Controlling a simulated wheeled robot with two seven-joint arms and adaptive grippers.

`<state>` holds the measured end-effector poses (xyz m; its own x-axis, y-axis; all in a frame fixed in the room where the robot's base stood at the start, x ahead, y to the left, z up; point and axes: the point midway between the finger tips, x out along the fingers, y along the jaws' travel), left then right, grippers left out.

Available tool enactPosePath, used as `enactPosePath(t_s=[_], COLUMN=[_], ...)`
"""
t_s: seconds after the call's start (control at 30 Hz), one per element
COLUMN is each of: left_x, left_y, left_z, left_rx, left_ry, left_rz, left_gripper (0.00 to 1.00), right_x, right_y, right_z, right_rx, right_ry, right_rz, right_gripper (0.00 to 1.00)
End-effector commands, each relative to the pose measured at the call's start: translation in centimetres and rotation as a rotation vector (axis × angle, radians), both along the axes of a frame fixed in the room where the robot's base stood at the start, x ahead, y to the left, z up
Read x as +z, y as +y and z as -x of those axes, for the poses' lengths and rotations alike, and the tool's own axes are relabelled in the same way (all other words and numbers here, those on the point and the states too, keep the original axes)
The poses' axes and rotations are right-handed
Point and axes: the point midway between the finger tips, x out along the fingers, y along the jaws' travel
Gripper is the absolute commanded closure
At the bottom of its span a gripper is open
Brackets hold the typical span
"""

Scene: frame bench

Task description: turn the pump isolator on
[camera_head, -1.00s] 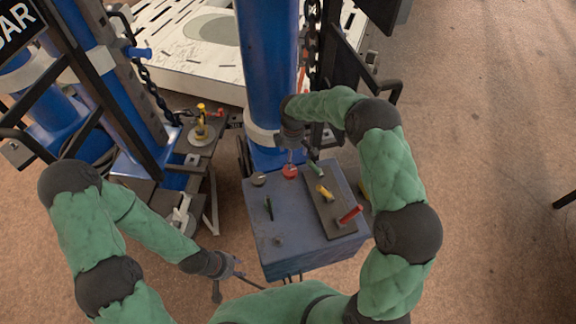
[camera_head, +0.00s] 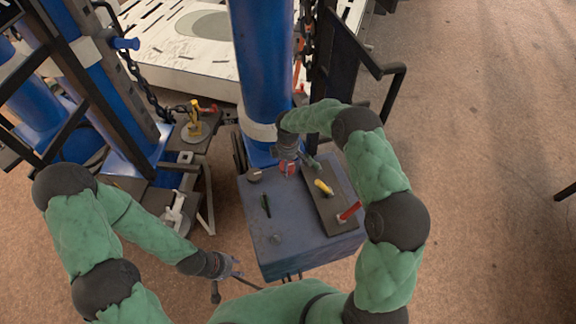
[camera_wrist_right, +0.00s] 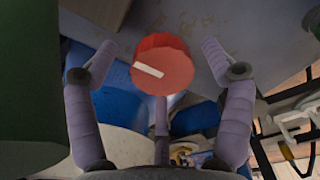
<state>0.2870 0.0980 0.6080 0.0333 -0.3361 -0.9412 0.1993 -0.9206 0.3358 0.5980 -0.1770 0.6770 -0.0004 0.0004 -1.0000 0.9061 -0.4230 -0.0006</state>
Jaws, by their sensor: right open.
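A red round knob (camera_head: 287,169) with a white pointer bar stands at the far edge of the blue-grey control box (camera_head: 263,225). No label is readable, so I cannot confirm that it is the pump isolator. In the right wrist view the red knob (camera_wrist_right: 163,65) lies between the spread fingertips of my right gripper (camera_wrist_right: 160,62), with gaps on both sides. In the head view my right gripper (camera_head: 288,163) is over the knob and partly hides it. My left gripper (camera_head: 229,277) is empty, with fingers spread, left of the box's front.
The box also carries a black lever (camera_head: 266,206), a round grey knob (camera_head: 254,175), and a plate with yellow (camera_head: 324,187), red (camera_head: 349,211) and green handles. A blue column (camera_head: 262,70) rises right behind it. Floor is open at the right.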

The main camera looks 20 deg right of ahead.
Motion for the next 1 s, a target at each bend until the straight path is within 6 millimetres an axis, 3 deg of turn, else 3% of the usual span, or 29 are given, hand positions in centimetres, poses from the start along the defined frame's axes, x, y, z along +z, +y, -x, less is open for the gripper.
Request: enactPosePath(t_s=[0.33, 0.5, 0.53, 1.0], left_x=[-0.08, -0.09, -0.09, -0.11], left_y=[0.01, 0.00, 0.00, 0.01], left_z=[-0.01, -0.01, -0.01, -0.01], left_rx=[0.000, 0.000, 0.000, 0.000], left_ry=[0.000, 0.000, 0.000, 0.000], left_rz=[0.000, 0.000, 0.000, 0.000], left_gripper=[0.60, 0.60, 0.60, 0.60], right_x=[-0.31, -0.32, -0.33, -0.48], right_y=[-0.01, -0.02, -0.03, -0.09], right_z=[0.00, 0.02, 0.03, 0.25], right_rx=[0.000, 0.000, 0.000, -0.071], right_ry=[0.000, 0.000, 0.001, 0.007], right_rz=[0.000, 0.001, 0.000, 0.002], right_gripper=[0.18, 0.66, 0.72, 0.73])
